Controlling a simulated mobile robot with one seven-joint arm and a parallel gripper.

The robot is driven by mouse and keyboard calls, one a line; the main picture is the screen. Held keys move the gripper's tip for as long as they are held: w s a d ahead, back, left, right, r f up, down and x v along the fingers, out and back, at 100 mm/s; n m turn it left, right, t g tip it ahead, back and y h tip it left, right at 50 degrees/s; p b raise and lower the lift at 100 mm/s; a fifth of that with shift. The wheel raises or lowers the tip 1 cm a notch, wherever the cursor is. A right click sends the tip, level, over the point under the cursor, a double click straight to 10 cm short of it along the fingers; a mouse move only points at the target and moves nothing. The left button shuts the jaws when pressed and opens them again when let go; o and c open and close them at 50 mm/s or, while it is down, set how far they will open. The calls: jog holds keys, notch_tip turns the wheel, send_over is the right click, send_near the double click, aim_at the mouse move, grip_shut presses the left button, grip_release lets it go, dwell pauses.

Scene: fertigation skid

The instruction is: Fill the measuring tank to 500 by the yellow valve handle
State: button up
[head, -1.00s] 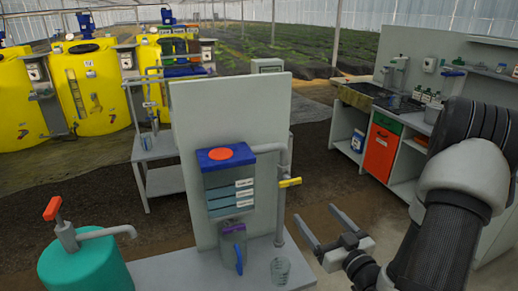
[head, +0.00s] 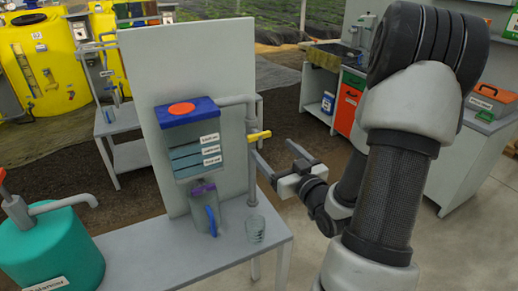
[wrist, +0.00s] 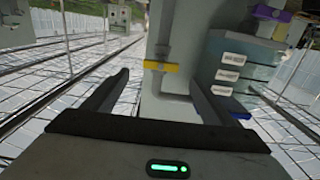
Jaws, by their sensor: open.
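The yellow valve handle (head: 259,135) sits crosswise on the vertical grey pipe right of the measuring tank. In the wrist view the handle (wrist: 161,67) lies ahead, between the lines of my two fingers. The measuring tank (head: 170,140) has a blue lid with a red disc, and a front with several white-labelled teal bands. Its label text and any liquid level are too small to read. It also shows in the wrist view (wrist: 238,58). My gripper (head: 272,148) is open and empty, just right of the handle, apart from it as far as I can tell.
A jug (head: 200,209) with a blue handle stands below the tank, beside a clear beaker (head: 256,229) on the grey table (head: 150,262). A teal drum (head: 50,252) with a spout stands left. A grey panel (head: 225,60) rises behind the tank. Open floor lies right of the table.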

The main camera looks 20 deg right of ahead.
aim_at(260, 136)
jog(key=w, duration=0.3)
jog(key=w+b, duration=0.1)
jog(key=w, duration=0.5)
jog(key=shift+w+a+r, duration=0.1)
jog(key=shift+w+a, duration=0.15)
jog(key=shift+w, duration=0.15)
